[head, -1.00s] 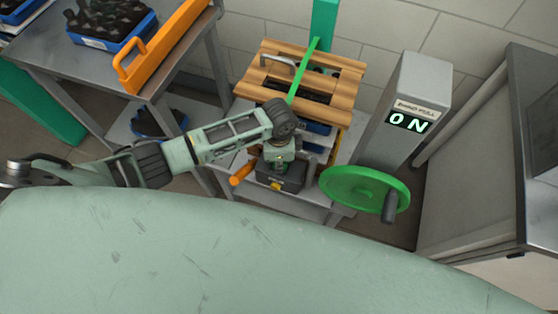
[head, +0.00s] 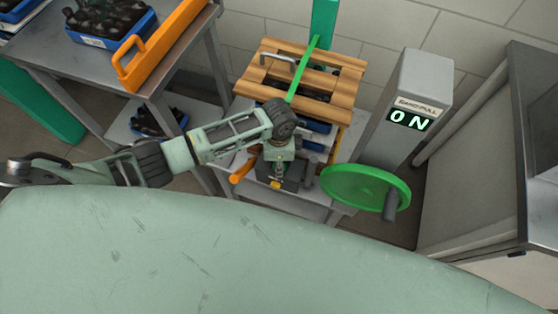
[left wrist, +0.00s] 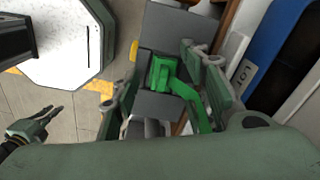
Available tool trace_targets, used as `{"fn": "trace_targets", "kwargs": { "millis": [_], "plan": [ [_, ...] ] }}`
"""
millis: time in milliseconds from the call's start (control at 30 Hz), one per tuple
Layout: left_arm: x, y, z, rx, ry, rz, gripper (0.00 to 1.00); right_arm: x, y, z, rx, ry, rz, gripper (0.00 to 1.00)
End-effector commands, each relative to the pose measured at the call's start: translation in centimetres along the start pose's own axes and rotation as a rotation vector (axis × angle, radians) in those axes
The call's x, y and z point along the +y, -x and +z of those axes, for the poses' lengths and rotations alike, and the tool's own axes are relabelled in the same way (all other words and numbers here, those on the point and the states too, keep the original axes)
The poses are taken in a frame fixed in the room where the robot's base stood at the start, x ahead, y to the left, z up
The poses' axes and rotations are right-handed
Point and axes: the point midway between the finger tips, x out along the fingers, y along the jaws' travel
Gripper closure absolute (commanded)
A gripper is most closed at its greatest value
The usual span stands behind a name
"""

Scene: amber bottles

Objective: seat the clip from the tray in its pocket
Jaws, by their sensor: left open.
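A green piece that looks like the clip (left wrist: 161,74) lies over a dark grey block in the left wrist view, with a green arm or strap running down from it. My left gripper (left wrist: 160,98) is open, with one finger on each side of the green piece; I cannot tell whether they touch it. In the head view my left gripper (head: 277,180) points down over the dark grey block (head: 294,178) at the front of the cart, hiding the clip. The pocket is not clearly visible. Another gripper (left wrist: 38,125), probably my right, shows at the lower left of the wrist view.
A slatted wooden crate (head: 342,91) with a green strap (head: 302,72) stands on the cart behind my gripper. A green handwheel (head: 352,184) on a grey post (head: 412,82) reading ON is close on the right.

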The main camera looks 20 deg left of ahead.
Motion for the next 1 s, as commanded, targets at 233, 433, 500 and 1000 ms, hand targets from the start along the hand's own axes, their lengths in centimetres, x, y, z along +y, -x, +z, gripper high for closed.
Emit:
{"fn": "trace_targets", "kwargs": {
  "millis": [233, 433, 500, 1000],
  "plan": [
    [-0.2, 3.9, -0.1, 0.004, -0.001, -0.005, 0.60, -0.1, 0.0, 0.1, -0.001, 0.000, -0.001, 1.00],
    [-0.2, 8.2, -0.1, 0.003, 0.000, -0.005, 0.60, -0.1, 0.0, 0.1, -0.002, 0.000, -0.002, 1.00],
    [-0.1, 9.4, 0.0, 0.002, -0.001, -0.004, 0.60, -0.1, 0.0, 0.1, -0.002, 0.000, -0.002, 1.00],
    [-0.1, 11.9, 0.0, 0.001, 0.000, -0.001, 0.60, -0.2, 0.0, 0.2, -0.002, 0.000, -0.002, 1.00]
  ]
}}
